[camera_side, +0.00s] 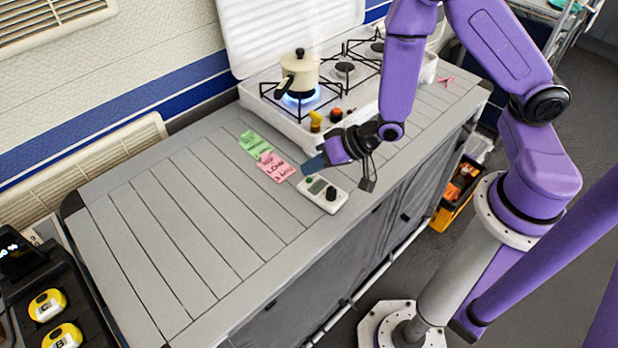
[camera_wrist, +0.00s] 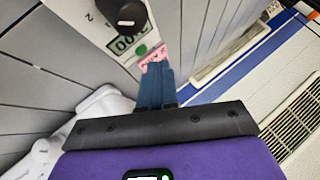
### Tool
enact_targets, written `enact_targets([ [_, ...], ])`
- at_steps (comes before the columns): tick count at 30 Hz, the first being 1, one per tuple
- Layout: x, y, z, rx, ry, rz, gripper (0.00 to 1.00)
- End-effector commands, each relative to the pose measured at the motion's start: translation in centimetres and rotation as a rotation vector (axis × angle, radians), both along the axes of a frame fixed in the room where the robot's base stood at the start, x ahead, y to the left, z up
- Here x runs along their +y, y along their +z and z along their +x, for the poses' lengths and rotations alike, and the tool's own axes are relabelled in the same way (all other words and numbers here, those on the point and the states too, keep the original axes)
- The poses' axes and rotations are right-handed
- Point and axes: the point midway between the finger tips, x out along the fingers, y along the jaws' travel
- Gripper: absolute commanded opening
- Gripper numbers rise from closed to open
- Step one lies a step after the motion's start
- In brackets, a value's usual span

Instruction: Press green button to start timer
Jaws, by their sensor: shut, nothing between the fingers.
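The timer (camera_side: 323,195) is a small white box lying on the grey slatted counter, with a dark knob and a small display. Its green button (camera_side: 309,181) is at the end nearest my fingertips. In the wrist view the timer (camera_wrist: 84,18) is at the top, its display (camera_wrist: 128,41) shows zeros, and the green button (camera_wrist: 141,50) is just beyond my fingertips. My gripper (camera_side: 313,163) has blue fingers, shut and empty, close above the button end. The fingers also show in the wrist view (camera_wrist: 156,72). I see a small gap to the button; contact is not visible.
A gas stove (camera_side: 290,118) with a lit burner and a steaming cream pot (camera_side: 299,74) stands behind. The counter (camera_side: 190,230) is clear to the left.

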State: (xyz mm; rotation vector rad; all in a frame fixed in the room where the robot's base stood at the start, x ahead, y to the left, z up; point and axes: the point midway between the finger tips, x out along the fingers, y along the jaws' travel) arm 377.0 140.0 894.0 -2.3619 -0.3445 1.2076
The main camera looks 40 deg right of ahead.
Motion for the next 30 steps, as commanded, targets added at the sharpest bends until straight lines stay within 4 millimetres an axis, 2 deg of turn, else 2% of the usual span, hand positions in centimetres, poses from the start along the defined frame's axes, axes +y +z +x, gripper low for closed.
enact_targets([
  [30,0.01,-0.85,0.01,0.0,0.0,0.0,0.0],
])
